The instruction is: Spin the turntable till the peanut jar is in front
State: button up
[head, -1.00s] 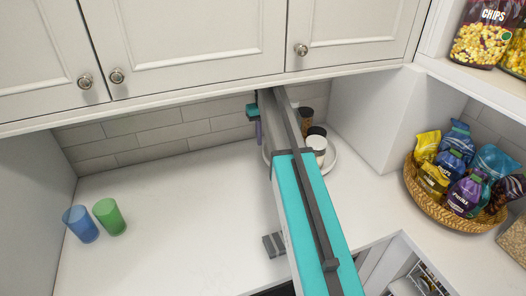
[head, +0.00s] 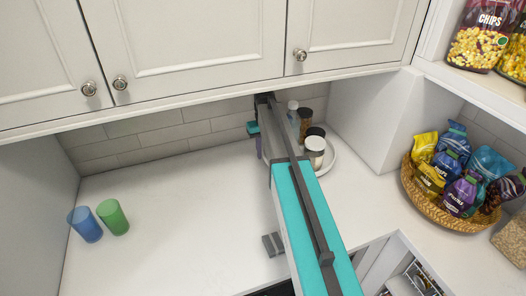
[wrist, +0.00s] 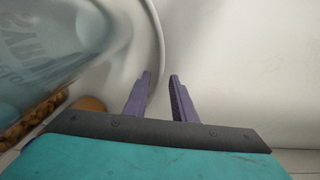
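The turntable is a round white tray (head: 329,161) at the back of the counter, partly hidden behind my arm in the head view. On it stand a white-lidded jar (head: 315,146), a dark-lidded jar, a brown jar (head: 305,118) at the back and a pale-capped bottle (head: 293,108). Their labels cannot be read there. In the wrist view, a large see-through jar (wrist: 70,50) with blurred lettering, partly legible as "NUTS", stands left of my gripper (wrist: 160,77). The fingers are apart, with the pale turntable rim (wrist: 157,35) running by or between the tips; contact cannot be told.
Blue (head: 85,224) and green (head: 112,217) cups stand on the counter at left. A wicker basket (head: 430,207) of snack bags is at right. Upper cabinets (head: 190,50) hang above, and a side wall (head: 365,120) stands right of the turntable. The counter's middle is clear.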

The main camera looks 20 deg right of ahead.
grip_shut()
dwell(1.4)
